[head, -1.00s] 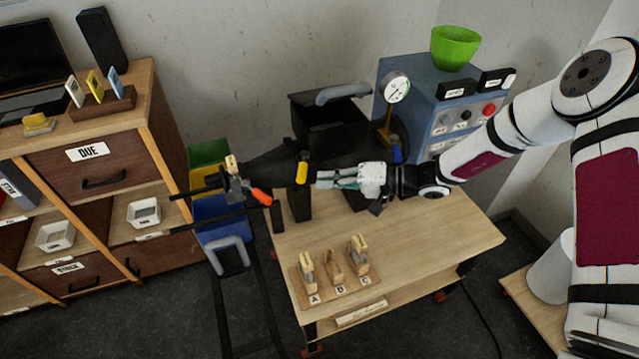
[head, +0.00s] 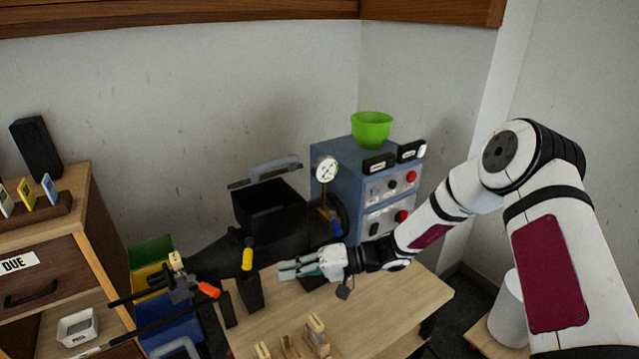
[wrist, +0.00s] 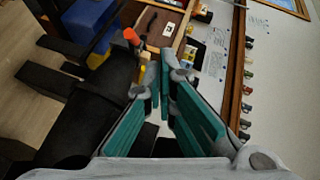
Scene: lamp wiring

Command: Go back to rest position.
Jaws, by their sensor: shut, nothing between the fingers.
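My gripper (head: 290,270) is at the end of my white arm, held above the wooden table and in front of the black machine (head: 225,257). Its fingers point left in the head view. In the wrist view the green-padded fingers (wrist: 165,75) come together at their tips, with nothing between them. The gripper is shut and empty. My arm reaches in from the right, bent at the elbow.
A green bowl (head: 372,130) sits on the box. Wooden pieces (head: 290,346) stand at the front. A cabinet (head: 95,230) is at left.

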